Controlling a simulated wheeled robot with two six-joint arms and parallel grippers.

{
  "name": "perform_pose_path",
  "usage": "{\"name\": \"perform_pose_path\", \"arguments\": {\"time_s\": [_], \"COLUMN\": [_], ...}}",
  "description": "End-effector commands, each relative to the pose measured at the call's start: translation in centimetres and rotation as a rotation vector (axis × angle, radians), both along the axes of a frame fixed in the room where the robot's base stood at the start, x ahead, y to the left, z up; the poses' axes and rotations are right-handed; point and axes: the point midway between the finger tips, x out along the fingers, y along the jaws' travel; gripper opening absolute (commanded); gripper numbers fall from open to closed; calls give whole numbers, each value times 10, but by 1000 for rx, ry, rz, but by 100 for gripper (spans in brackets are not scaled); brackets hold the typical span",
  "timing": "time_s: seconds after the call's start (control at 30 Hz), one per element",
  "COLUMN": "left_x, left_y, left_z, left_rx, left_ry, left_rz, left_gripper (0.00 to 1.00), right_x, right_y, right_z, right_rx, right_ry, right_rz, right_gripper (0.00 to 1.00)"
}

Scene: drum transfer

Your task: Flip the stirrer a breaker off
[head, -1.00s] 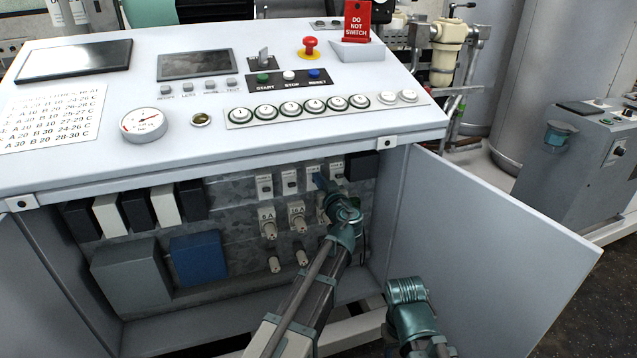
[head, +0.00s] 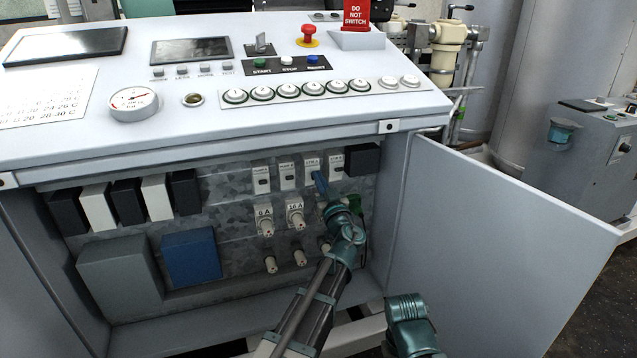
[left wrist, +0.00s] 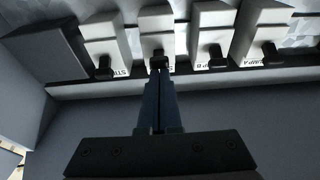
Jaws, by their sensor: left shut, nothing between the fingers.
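A row of small white breakers with dark levers sits high on the cabinet's inner panel. The stirrer A breaker (head: 311,162) is third from the left in the head view, with the stirrer B breaker (head: 336,161) to its right. My left gripper (head: 320,184) is shut and empty, its blue fingertips at the lower part of the stirrer A breaker. In the left wrist view, the fingertips (left wrist: 159,80) meet or nearly meet that breaker's dark lever (left wrist: 158,61); contact is unclear. The fingers partly hide this breaker. My right gripper is not in view.
Pump breakers (head: 262,178) stand close on the left, and a dark block (head: 362,160) on the right. Fuse holders (head: 295,217) lie below. The console top (head: 200,115) overhangs the panel; the open door (head: 500,220) bounds the right.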

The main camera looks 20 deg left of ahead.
Motion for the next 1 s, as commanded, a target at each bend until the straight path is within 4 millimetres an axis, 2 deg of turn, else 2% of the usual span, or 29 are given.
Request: {"name": "perform_pose_path", "arguments": {"time_s": [0.2, 0.47, 0.9, 1.0], "left_x": [-1, -1, -19, -26], "left_y": [-1, -1, -17, -22], "left_z": [-13, -9, 30, 11], "left_rx": [-1, 0, 0, -2], "left_ry": [1, 1, 1, 1], "left_rz": [0, 0, 3, 3], "left_gripper": [0, 0, 0, 0], "right_x": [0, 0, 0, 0], "right_y": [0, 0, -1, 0], "right_z": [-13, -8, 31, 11], "right_rx": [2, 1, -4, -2], "right_ry": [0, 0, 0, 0], "right_rz": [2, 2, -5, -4], "right_gripper": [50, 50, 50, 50]}}
